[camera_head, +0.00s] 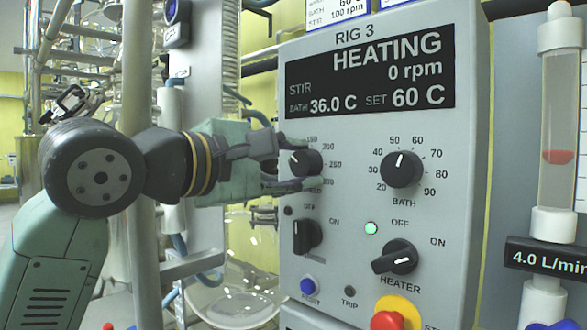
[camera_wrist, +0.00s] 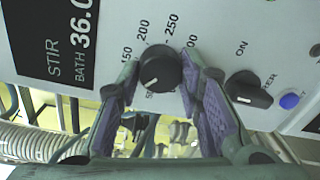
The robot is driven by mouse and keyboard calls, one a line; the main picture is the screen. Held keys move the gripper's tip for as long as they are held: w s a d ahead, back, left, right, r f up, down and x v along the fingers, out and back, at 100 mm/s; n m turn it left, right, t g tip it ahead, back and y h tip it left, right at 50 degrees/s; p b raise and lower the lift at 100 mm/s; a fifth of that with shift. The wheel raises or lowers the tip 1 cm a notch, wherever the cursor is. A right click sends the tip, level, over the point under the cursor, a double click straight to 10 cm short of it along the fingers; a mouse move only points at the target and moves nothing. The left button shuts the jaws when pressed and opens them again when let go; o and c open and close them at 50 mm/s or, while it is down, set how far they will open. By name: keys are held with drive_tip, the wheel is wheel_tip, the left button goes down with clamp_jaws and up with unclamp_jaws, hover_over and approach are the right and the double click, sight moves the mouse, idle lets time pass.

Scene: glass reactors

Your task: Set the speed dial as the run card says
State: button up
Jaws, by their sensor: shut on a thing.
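The speed dial is a small black knob (camera_head: 305,163) on the left of the grey RIG 3 panel (camera_head: 345,130). In the wrist view the dial (camera_wrist: 161,70) sits between the purple-padded fingers (camera_wrist: 160,68); labels 150, 200 and 250 show, others are partly hidden. The display (camera_head: 370,70) reads HEATING, 0 rpm, bath 36.0 C, set 60 C. The run card (camera_head: 337,11) is cut off; 100 rpm shows beside STIR.
Right of the speed dial is the BATH dial (camera_head: 401,169). Below are a black ON/OFF switch (camera_head: 306,237), the HEATER switch (camera_head: 395,257), a blue RESET button (camera_head: 308,286) and a red stop button (camera_head: 387,320). A glass vessel (camera_head: 235,290) stands behind, left of the panel.

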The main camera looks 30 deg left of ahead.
drive_tip(key=shift+m, duration=0.5)
drive_tip(key=o, duration=1.2)
drive_tip(key=s, duration=0.4)
drive_tip(key=s+a, duration=0.1)
drive_tip(key=s, duration=0.7)
drive_tip(key=shift+a+r, duration=0.3)
drive_tip(key=shift+a, duration=0.05)
